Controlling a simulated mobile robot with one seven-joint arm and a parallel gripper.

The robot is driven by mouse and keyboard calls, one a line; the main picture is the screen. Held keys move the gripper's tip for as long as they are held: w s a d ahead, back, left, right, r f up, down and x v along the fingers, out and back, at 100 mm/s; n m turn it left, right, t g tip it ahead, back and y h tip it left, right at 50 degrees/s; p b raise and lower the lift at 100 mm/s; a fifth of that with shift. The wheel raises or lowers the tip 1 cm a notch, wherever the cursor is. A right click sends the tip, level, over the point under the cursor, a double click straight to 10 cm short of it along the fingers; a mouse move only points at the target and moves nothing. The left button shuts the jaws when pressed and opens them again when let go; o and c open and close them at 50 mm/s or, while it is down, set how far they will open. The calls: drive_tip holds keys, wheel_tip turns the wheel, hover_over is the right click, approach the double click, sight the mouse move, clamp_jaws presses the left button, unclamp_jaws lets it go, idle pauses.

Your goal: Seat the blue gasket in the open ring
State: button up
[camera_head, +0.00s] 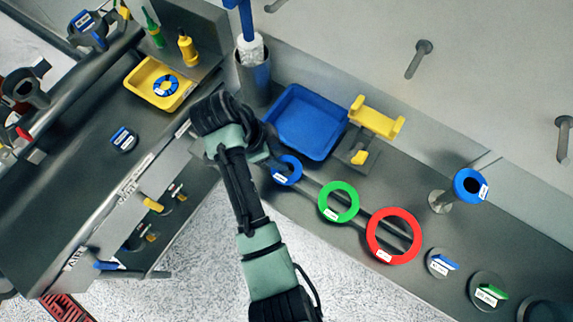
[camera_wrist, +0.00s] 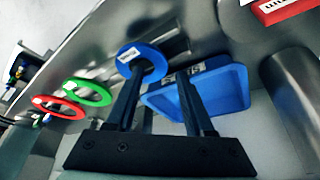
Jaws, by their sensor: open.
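A flat blue ring (camera_head: 297,169), which looks like the gasket, lies on the grey bench and carries a white label. In the wrist view the blue ring (camera_wrist: 152,50) is just past my left fingertip, which overlaps it in the picture; I cannot tell whether they touch. My gripper (camera_wrist: 161,72) is open, with nothing held between the fingers. In the head view my arm mostly hides it, left of the blue ring. Another blue ring (camera_head: 458,190) with a label sits on a post at the right; I cannot tell which part is the open ring.
A green ring (camera_head: 352,192) and a larger red ring (camera_head: 415,224) lie right of the blue ring. A blue tray (camera_head: 285,102) and a yellow cradle (camera_head: 376,118) stand behind. A yellow tray (camera_head: 137,76) holds a blue round part. A metal cup (camera_head: 252,82) stands behind my arm.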

drive_tip(key=shift+d+f, duration=0.25)
drive_tip(key=shift+f, duration=0.35)
clamp_jaws()
